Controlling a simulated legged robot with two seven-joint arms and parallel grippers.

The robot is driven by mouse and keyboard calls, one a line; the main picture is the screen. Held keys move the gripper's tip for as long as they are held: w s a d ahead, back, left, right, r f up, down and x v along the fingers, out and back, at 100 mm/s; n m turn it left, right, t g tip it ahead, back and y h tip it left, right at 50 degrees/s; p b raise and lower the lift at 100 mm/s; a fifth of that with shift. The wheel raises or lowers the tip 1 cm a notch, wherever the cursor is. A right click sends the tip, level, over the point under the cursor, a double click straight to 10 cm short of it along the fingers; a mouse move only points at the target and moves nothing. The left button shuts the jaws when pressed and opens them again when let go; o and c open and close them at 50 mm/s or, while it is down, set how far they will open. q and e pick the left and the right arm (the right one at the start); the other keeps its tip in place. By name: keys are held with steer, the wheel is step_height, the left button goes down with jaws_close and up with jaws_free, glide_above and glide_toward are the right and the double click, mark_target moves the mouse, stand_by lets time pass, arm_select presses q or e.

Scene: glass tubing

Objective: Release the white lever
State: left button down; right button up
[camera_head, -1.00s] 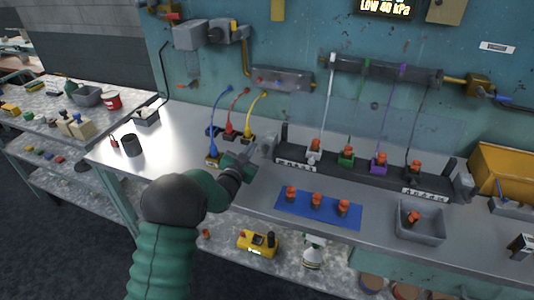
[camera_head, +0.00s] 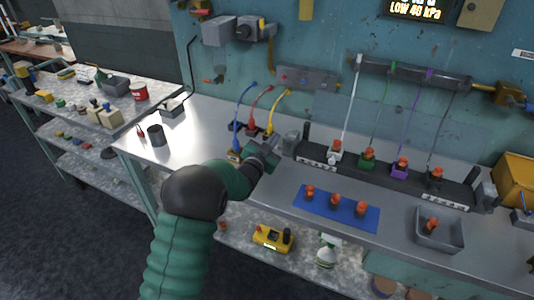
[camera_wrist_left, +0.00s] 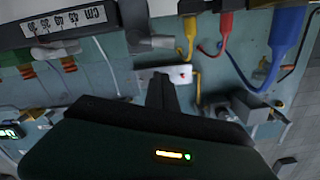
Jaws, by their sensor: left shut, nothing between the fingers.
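The likely white lever is the white-based piece with an orange top (camera_head: 335,149) at the left end of the black rack (camera_head: 318,160), below a white tube (camera_head: 351,105). I cannot make out its exact position. My left gripper (camera_head: 266,154) is shut and empty, left of the rack and just in front of the yellow plug (camera_head: 270,130), apart from the white piece. In the left wrist view the shut fingers (camera_wrist_left: 162,92) point toward the wall, and the white piece is not clearly visible. My right gripper is not in view.
Blue (camera_head: 235,147) and red (camera_head: 251,127) plugs stand close to the left gripper. Green, purple and black pieces fill the rest of the rack. A blue mat (camera_head: 325,216) with orange-topped parts and a grey tray (camera_head: 420,242) lie in front. The bench's left part is mostly clear.

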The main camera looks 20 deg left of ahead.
arm_select(q)
steer(key=s+r+b, duration=0.1)
steer(key=s, duration=0.9)
steer(key=shift+s, duration=0.3)
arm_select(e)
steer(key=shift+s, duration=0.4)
arm_select(q)
steer(key=shift+w+a, duration=0.1)
steer(key=shift+w, duration=0.05)
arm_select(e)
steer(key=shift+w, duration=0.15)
